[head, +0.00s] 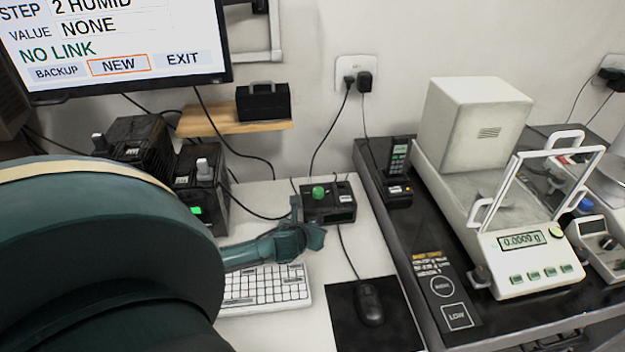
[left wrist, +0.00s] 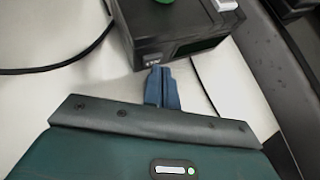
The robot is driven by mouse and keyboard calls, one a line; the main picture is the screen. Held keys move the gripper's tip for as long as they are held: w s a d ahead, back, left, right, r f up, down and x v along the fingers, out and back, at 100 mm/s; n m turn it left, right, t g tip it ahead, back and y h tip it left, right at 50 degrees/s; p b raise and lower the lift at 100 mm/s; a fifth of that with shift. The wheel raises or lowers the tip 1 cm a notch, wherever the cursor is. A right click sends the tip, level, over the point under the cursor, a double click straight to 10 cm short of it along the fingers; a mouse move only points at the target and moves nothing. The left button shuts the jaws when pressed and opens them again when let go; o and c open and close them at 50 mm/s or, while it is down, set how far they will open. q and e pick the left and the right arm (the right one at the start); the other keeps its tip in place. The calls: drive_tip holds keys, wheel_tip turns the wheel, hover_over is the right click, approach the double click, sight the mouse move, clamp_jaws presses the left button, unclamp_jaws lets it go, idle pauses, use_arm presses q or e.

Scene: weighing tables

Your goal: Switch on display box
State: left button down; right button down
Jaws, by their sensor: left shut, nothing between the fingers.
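A small black box with a round green button on top (head: 345,213) stands on the white table behind the keyboard; I take it as the display box. In the left wrist view the box (left wrist: 178,22) shows a dark display window on its front, a small label at the front corner, and a pale part on top. My left gripper (head: 297,205) is at the left front of the box, shut and empty. In the left wrist view its fingertips (left wrist: 160,72) point at the labelled corner; I cannot tell whether they touch it. My right gripper is not in view.
A monitor (head: 120,30) reads "NO LINK". Black boxes with pale switches (head: 205,190) stand left, one with a green light. A keyboard (head: 265,288) lies below my arm, a mouse (head: 369,305) on a mat beside it. A balance (head: 530,262) is on the dark right table.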

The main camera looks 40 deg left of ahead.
use_arm(q)
drive_tip(key=shift+w+a, duration=0.1)
drive_tip(key=shift+a, duration=0.05)
idle(0.3)
drive_tip(key=shift+s+d+p, duration=0.35)
drive_tip(key=shift+d+p, duration=0.1)
drive_tip(key=shift+p, duration=0.05)
drive_tip(key=shift+s+d, duration=0.1)
